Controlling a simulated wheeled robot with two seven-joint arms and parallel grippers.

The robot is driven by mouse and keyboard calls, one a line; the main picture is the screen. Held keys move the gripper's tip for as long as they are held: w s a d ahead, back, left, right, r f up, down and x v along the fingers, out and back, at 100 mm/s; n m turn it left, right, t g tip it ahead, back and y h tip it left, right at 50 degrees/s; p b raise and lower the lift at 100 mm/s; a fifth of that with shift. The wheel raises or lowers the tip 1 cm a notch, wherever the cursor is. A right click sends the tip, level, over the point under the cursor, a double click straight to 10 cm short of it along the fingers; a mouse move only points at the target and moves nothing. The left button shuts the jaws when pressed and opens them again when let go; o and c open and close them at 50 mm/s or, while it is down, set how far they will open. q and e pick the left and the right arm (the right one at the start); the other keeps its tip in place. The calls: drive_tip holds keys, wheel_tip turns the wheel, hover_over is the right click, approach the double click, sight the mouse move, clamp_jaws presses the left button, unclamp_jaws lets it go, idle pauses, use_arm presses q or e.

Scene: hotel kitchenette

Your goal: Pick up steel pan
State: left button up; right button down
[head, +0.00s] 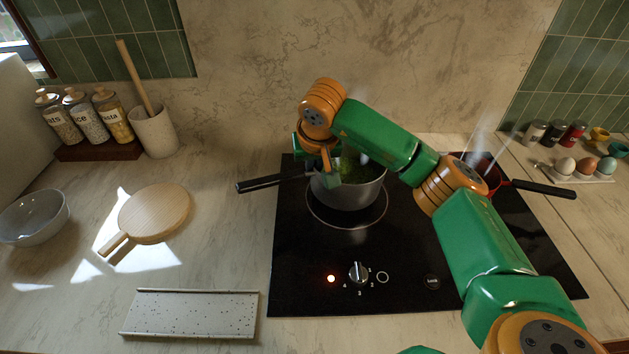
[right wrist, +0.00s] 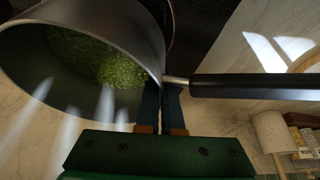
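The steel pan (head: 352,195), with chopped green food inside and a black handle (head: 262,183) pointing left, is at the cooktop's left burner. I cannot tell whether its base touches the glass. My right gripper (head: 328,170) reaches down at the pan's left side, by the handle's root. In the right wrist view its fingers (right wrist: 161,103) are close together at the pan wall (right wrist: 150,40), beside the handle (right wrist: 245,85), with the wall seemingly pinched between them. The fingertips are partly hidden. My left gripper is not in view.
Eggs and small jars stand at right.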

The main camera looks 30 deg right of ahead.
drive_tip(key=s+a+r+n, duration=0.1)
drive_tip(key=s+a+r, duration=0.1)
drive_tip(key=s, duration=0.2)
drive_tip(key=s+a+r+n+b, duration=0.1)
drive_tip(key=s+a+r, duration=0.1)
drive_tip(key=s, duration=0.3)
drive_tip(key=s+a+r+n+y, duration=0.1)
drive_tip(key=s+a+r, duration=0.1)
drive_tip(key=s, duration=0.3)
drive_tip(key=shift+b+v, duration=0.3)
drive_tip(key=shift+v, duration=0.6)
